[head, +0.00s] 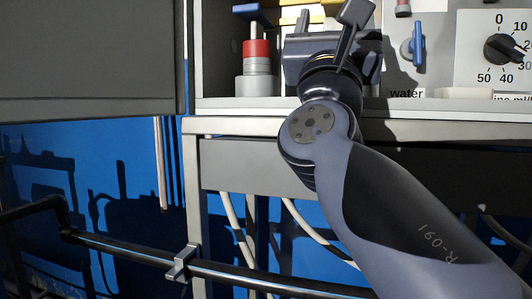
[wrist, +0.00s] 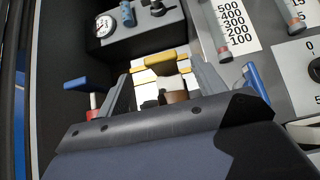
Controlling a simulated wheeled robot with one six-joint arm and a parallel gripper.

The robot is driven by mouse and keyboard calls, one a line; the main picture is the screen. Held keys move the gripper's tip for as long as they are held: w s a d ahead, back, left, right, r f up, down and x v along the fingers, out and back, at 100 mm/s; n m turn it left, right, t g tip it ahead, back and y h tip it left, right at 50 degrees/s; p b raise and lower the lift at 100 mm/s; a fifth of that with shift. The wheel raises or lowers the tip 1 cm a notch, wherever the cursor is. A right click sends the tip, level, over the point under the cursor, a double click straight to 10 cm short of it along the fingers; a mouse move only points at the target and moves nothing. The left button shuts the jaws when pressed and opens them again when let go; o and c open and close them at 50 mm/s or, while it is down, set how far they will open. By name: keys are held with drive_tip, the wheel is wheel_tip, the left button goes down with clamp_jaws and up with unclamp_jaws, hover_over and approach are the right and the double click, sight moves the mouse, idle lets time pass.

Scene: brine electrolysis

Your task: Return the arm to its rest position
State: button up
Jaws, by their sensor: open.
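My arm (head: 400,210) rises from the lower right in the head view, bent at a joint in front of the bench edge. My gripper (head: 330,16) is at the top middle, before the panel recess. In the wrist view my gripper (wrist: 161,72) has its two grey fingers spread apart, with nothing held between them. A yellow handle (wrist: 160,55) shows beyond and between the fingers; I cannot tell whether they touch it.
A blue-handled valve with a red band (head: 256,48) stands left of my gripper. Right are a blue water valve (head: 417,45) and a dial (head: 503,48). The wrist view shows a round gauge (wrist: 104,26). A dark rail (head: 120,249) crosses the lower left.

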sight(336, 2)
drive_tip(key=shift+p+x, duration=1.6)
drive_tip(key=shift+x, duration=1.45)
drive_tip(key=b+v, duration=0.7)
drive_tip(key=v, duration=0.4)
drive_tip(key=p+x, duration=0.7)
drive_tip(key=x, duration=0.4)
drive_tip(key=shift+s+r, duration=0.1)
drive_tip(key=shift+r, duration=0.05)
wheel_tip(336, 2, up, 2)
drive_tip(key=g+p, duration=0.1)
drive_tip(key=p, duration=0.4)
drive_tip(key=shift+r+y, duration=0.1)
drive_tip(key=shift+y, duration=0.2)
drive_tip(key=r+p, duration=0.1)
drive_tip(key=p, duration=0.1)
drive_tip(key=r+p, duration=0.1)
drive_tip(key=shift+w+d+p, duration=0.1)
drive_tip(key=shift+w+p, duration=0.25)
drive_tip(key=p+x, duration=0.2)
drive_tip(key=p, duration=0.1)
drive_tip(key=shift+s+r, duration=0.1)
drive_tip(key=shift+r, duration=0.1)
